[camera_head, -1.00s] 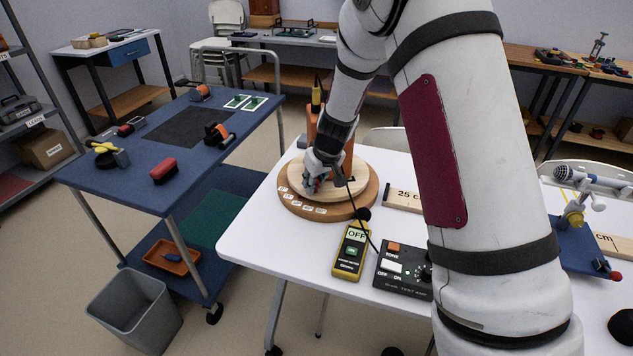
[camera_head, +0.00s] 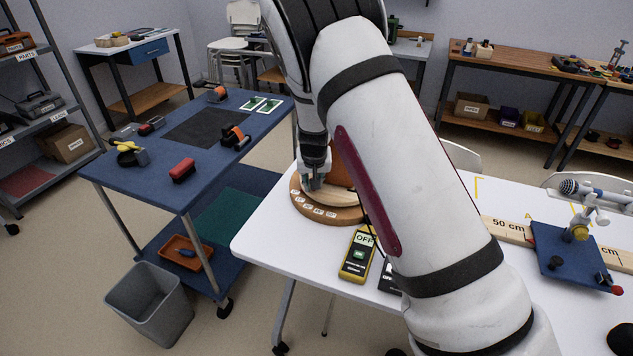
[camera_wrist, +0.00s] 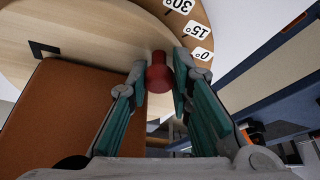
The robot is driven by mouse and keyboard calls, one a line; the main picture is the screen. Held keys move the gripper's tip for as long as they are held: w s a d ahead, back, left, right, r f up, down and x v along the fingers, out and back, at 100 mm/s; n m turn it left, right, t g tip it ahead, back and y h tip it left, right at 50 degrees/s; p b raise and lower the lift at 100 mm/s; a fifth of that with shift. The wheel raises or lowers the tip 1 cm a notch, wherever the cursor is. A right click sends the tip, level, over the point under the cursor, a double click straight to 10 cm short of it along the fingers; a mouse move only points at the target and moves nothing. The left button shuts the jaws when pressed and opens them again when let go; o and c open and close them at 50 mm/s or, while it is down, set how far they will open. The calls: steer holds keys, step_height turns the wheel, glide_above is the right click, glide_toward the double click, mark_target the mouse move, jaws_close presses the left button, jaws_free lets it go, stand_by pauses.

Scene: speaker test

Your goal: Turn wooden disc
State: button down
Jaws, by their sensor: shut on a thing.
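The pale wooden disc (camera_head: 327,198) lies on a darker round wooden base (camera_head: 340,215) with small white angle labels, at the white table's left end. In the wrist view, the disc (camera_wrist: 105,30) carries a red knob (camera_wrist: 160,78) near its rim, close to the 0° label (camera_wrist: 201,54). My gripper (camera_head: 313,184) is down at the disc's left side. In the wrist view, its teal fingers (camera_wrist: 159,68) are shut on the red knob, one on each side. A brown box-shaped speaker (camera_wrist: 62,115) stands on the disc; my arm hides most of it in the head view.
A yellow meter (camera_head: 358,255) reading OFF lies in front of the base. A dark control box (camera_head: 388,278) is partly behind my arm. A blue stand with a microphone (camera_head: 575,255) and a ruler (camera_head: 505,230) are to the right. A blue trolley (camera_head: 150,180) stands left.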

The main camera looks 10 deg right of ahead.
steer(key=shift+w+r+m, duration=0.1)
steer(key=shift+w+m, duration=0.3)
stand_by(0.3)
steer(key=c, duration=1.5)
jaws_free()
steer(key=shift+o, duration=0.2)
steer(key=shift+a, duration=0.1)
steer(key=v, duration=1.1)
steer(key=shift+r, duration=0.4)
steer(key=shift+s+a, duration=0.15)
